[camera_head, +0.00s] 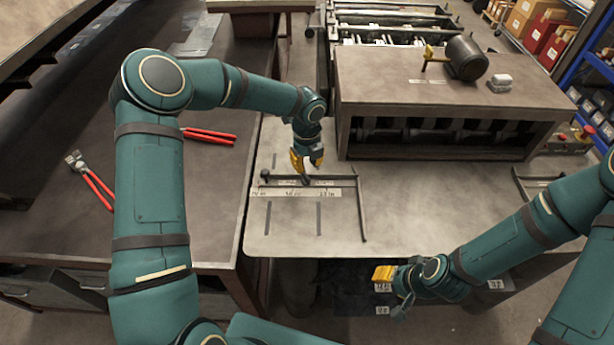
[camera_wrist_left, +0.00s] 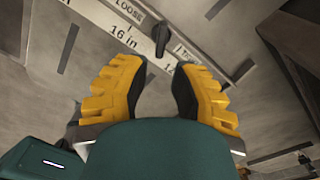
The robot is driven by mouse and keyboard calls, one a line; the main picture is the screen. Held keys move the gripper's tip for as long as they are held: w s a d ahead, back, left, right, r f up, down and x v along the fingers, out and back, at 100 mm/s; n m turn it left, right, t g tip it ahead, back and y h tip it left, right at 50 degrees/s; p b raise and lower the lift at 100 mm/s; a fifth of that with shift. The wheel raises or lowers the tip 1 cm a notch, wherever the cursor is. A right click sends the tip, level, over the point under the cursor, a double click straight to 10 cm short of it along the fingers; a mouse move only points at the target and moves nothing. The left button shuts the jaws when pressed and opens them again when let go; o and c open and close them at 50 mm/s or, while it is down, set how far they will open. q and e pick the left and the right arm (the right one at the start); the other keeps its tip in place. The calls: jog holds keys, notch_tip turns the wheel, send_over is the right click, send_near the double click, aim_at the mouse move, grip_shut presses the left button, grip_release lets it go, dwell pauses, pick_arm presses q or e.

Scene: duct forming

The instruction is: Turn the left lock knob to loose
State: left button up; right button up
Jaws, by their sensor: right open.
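A dark lock knob (camera_wrist_left: 160,36) sits on the ruled guide bar (camera_wrist_left: 125,36), between a LOOSE label and a partly cut-off label. Its lever points towards my gripper in the left wrist view. In the head view the knob (camera_head: 305,180) shows just below my left gripper (camera_head: 307,166). The left gripper's yellow fingers (camera_wrist_left: 160,92) are spread in the left wrist view, with nothing between them, and the knob is just beyond their tips. My right gripper (camera_head: 392,290) is open and empty past the table's front edge.
The guide bar lies on the grey machine table (camera_head: 290,235), with a thin side rod (camera_head: 363,215) at its right. A brown machine housing (camera_head: 435,80) stands behind it. Red-handled pliers (camera_head: 208,135) and snips (camera_head: 95,188) lie on the left bench.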

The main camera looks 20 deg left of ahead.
aim_at(307, 177)
pick_arm(q)
notch_tip(307, 177, down, 6)
jog(key=shift+f, duration=0.15)
dwell(0.3)
grip_shut()
